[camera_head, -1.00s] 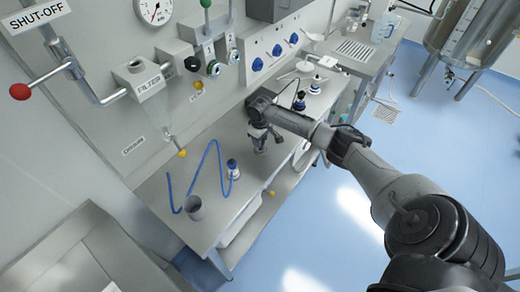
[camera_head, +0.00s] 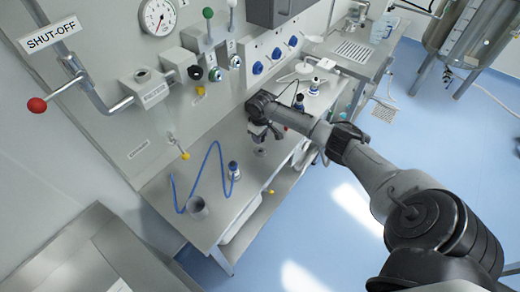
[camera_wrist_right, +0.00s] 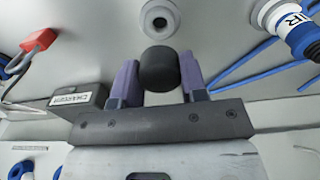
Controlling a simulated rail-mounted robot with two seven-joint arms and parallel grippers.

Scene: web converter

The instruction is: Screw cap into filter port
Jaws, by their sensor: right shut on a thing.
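My right gripper (camera_head: 262,138) is low over the bench at the end of its arm. In the right wrist view its two purple fingers (camera_wrist_right: 158,82) are shut on a black cylindrical cap (camera_wrist_right: 158,68). Beyond the cap is a grey round fitting (camera_wrist_right: 160,18) with a dark central hole, apart from the cap; I cannot tell whether it is the filter port. In the head view the grey filter block (camera_head: 147,86) is on the wall panel at left, with a dark round opening (camera_head: 142,75) on top. My left gripper is not in view.
On the steel bench (camera_head: 218,222) are a blue hose (camera_head: 198,178), a grey cup (camera_head: 198,206) and a blue-and-white bottle (camera_head: 233,171). A red-knobbed shut-off lever (camera_head: 37,105) sticks out from the wall at left. Blue floor lies free at right.

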